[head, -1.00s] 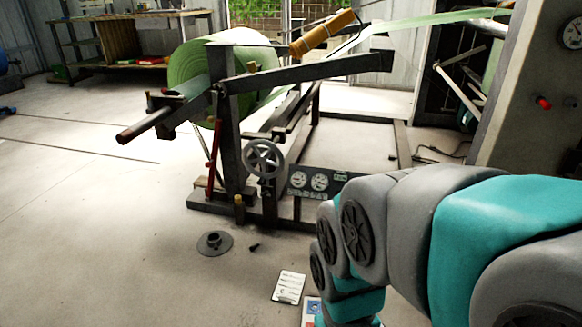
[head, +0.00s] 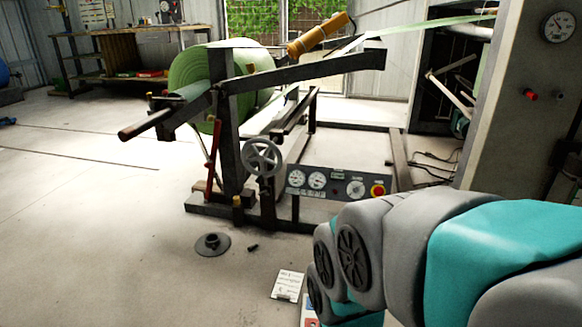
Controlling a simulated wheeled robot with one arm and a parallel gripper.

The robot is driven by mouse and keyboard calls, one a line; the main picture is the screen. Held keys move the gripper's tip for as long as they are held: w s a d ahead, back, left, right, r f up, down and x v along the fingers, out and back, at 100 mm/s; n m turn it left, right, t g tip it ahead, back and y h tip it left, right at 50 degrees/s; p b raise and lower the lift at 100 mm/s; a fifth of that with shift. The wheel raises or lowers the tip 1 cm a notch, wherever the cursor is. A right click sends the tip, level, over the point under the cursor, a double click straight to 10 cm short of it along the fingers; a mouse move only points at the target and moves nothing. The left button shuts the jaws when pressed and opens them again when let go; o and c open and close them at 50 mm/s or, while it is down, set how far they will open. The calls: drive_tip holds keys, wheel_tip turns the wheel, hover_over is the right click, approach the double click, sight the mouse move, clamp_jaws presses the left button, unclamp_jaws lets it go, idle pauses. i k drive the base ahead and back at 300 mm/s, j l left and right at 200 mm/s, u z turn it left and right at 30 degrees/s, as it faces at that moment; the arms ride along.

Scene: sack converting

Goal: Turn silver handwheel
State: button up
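The silver handwheel (head: 262,157) is a spoked grey wheel on the front of the dark unwind stand (head: 229,150), left of the gauge panel. It stands upright and nothing touches it. My arm, teal and grey, reaches in from the lower right, well short of the handwheel. My gripper is not in view; the end of the arm runs out below the bottom edge.
A gauge panel (head: 338,184) with a red button on yellow sits right of the wheel. A green roll (head: 205,72) hangs behind. A round flange (head: 211,244) and a clipboard (head: 287,285) lie on the floor. A tall grey cabinet (head: 520,110) stands right. Floor at left is clear.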

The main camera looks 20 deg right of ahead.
sight(262, 156)
drive_tip(key=i+l+z, duration=0.15)
drive_tip(key=i+z, duration=0.6)
